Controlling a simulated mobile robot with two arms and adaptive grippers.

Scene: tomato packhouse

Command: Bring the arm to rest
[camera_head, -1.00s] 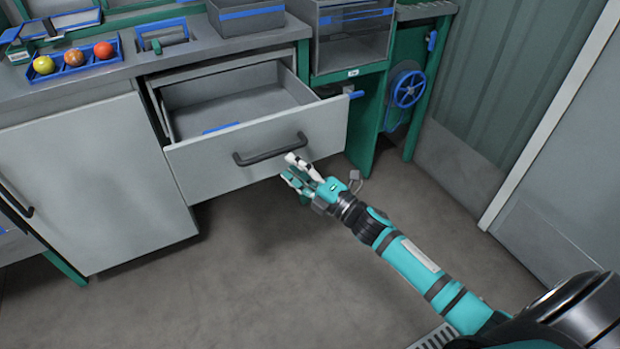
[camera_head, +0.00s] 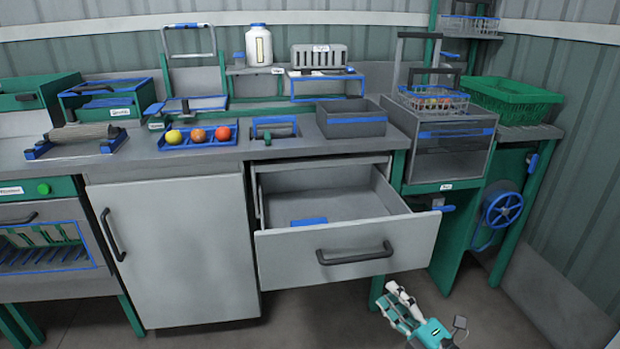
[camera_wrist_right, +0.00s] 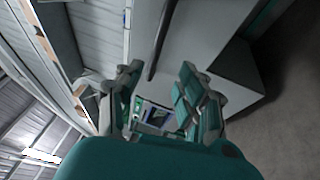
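My right gripper (camera_head: 388,297) is low in the head view, below and to the right of the handle (camera_head: 355,254) of the open drawer (camera_head: 400,238). It is apart from the handle and holds nothing. In the right wrist view its two fingers (camera_wrist_right: 158,95) stand apart, with a clear gap between them. Most of the right arm is below the head picture's edge. My left gripper is in neither view.
The drawer sticks out from under the counter, with a blue piece (camera_head: 309,221) inside. A cabinet (camera_head: 172,250) stands left of it. A blue tray (camera_head: 195,145) of three tomatoes and a grey bin (camera_head: 351,127) are on the counter. A blue handwheel (camera_head: 502,210) is at right.

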